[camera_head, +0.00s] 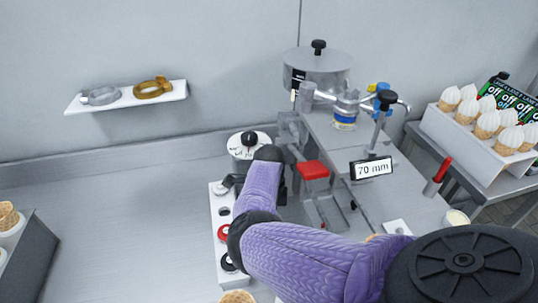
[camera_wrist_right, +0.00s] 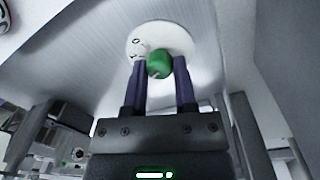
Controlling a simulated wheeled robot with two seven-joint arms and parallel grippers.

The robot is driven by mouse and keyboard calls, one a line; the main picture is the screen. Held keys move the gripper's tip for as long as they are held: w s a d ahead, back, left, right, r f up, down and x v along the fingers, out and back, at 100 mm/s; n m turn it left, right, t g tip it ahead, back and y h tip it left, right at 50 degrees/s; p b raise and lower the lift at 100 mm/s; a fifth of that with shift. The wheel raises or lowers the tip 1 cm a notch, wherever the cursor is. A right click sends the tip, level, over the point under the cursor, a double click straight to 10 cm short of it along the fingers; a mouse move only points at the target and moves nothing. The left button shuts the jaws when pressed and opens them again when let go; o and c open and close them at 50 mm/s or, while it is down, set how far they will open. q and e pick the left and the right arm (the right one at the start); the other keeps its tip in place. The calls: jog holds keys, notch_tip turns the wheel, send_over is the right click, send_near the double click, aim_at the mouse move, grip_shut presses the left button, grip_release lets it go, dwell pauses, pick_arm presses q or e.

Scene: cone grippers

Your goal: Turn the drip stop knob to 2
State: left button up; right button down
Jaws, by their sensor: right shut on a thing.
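In the right wrist view a green knob (camera_wrist_right: 159,64) sits on a white round dial (camera_wrist_right: 150,36) with small dark marks, which I cannot read clearly. My right gripper (camera_wrist_right: 160,74) has a finger on each side of the knob and is shut on it. The knob's pointer setting cannot be told. In the head view my purple right arm reaches in from the lower right, and its gripper and the green knob are hidden behind it. My left gripper is in neither view.
A machine with a round steel hopper (camera_head: 318,68), a red pad (camera_head: 314,170) and a "70 mm" sign (camera_head: 371,169) stands beside my arm. A white strip (camera_head: 216,202) with colored rings lies left.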

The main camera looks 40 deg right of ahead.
dwell(0.4)
jog(key=shift+c, duration=2)
grip_release()
jog(key=shift+r, duration=0.1)
notch_tip(320, 180, up, 10)
jog(key=p, duration=0.3)
jog(key=shift+d, duration=0.15)
jog(key=shift+w, duration=0.1)
